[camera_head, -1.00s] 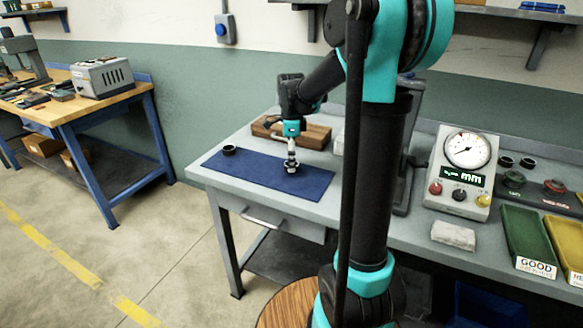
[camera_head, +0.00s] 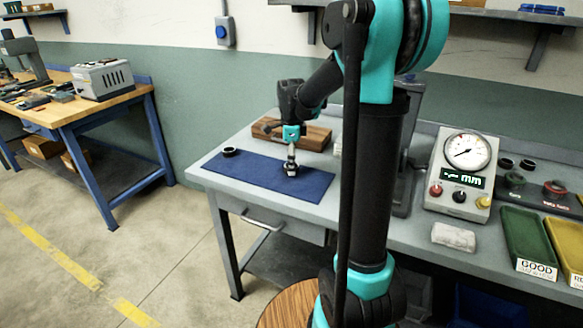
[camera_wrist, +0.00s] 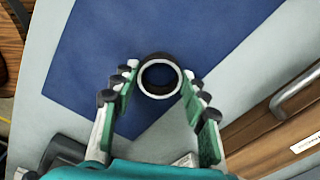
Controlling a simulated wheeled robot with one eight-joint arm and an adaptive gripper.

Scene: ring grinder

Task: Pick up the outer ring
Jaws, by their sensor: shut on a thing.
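A ring (camera_wrist: 159,92) with a pale rim and dark inside sits between the fingertips of my gripper (camera_wrist: 158,82) in the wrist view. The green-padded fingers are shut on its two sides. In the head view my gripper (camera_head: 291,169) points down at the right part of the blue mat (camera_head: 250,176), and the held ring is mostly hidden by the fingers. I cannot tell whether the ring touches the mat. A second dark ring (camera_head: 229,151) lies apart at the mat's left end.
A wooden block (camera_head: 312,138) stands behind the mat. To the right are a dial gauge (camera_head: 465,160), a small pale block (camera_head: 453,237), a green tray (camera_head: 526,238) and a yellow tray (camera_head: 568,250). The mat between the two rings is clear.

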